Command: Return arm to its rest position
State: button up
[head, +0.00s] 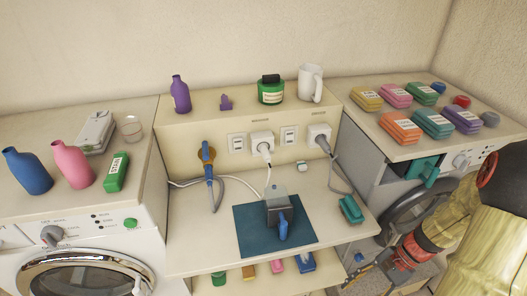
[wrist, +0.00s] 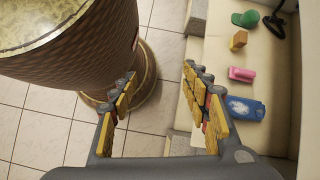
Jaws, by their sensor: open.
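My gripper (head: 372,272) is at the lower right in the head view, in front of the right washing machine and below the worktop's height. My arm comes in from the right edge. In the wrist view the two fingers of my gripper (wrist: 160,78) are spread apart, with tiled floor between them and nothing held. The fingers are apart from the shelf items on the right of that view.
The worktop (head: 205,253) bears a dark grey device on a blue mat (head: 245,243) and a teal item (head: 350,209). A low shelf (wrist: 225,55) holds a blue pack (wrist: 245,108) and a pink block (wrist: 241,74). Washing machines (head: 90,255) stand either side. Tiled floor (wrist: 45,130) shows.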

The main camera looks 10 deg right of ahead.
jog(key=a+r+n+t+h+p, duration=0.1)
jog(key=a+r+n+t+h, duration=0.2)
jog(key=a+r+n, duration=0.4)
jog(key=a+r+n+t+h+p, duration=0.2)
jog(key=a+r+n, duration=0.5)
jog(key=r, duration=1.6)
jog(key=shift+w+r+t+h, duration=0.2)
jog(key=shift+t+h, duration=0.7)
jog(key=shift+h, duration=0.1)
